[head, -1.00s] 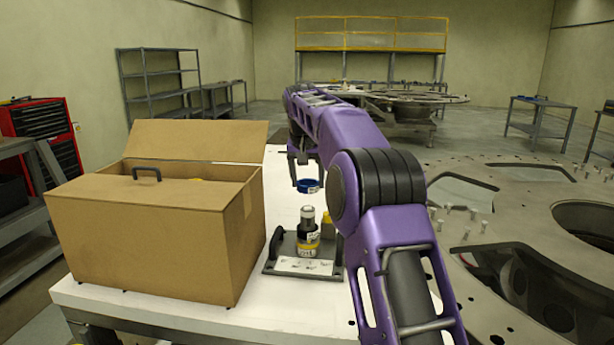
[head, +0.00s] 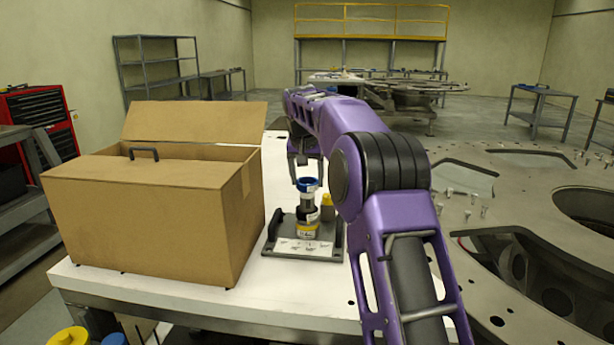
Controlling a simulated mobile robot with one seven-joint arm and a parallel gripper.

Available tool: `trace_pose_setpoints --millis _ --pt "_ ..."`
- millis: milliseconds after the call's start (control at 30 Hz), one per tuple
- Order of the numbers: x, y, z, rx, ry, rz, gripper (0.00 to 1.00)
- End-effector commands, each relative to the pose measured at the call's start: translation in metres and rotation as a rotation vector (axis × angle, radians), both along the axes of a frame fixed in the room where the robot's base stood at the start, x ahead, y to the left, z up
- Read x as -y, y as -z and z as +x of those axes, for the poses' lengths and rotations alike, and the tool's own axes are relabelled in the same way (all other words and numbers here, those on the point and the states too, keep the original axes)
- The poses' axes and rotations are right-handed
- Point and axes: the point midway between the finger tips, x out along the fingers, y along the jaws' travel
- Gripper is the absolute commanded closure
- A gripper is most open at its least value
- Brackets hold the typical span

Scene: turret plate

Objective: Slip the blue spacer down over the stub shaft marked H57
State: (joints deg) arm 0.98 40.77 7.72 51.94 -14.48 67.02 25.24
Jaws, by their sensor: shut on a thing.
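The blue spacer (head: 308,184) is a small ring held level in my gripper (head: 303,174). The H57 mark is too small to read.
The shaft stands on a dark base plate (head: 272,243) with a handle and a white label, on the white table (head: 205,290). A small yellow part (head: 326,207) is just right of the shaft. A cardboard box (head: 150,220) fills the left. A large metal turret plate (head: 520,165) lies right.

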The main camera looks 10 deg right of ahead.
Motion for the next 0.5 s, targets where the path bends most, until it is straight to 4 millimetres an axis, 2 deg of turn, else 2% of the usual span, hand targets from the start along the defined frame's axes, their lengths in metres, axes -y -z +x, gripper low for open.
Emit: trace_pose_setpoints --millis 500 --pt "0.000 0.027 0.000 0.000 0.000 0.001 0.83"
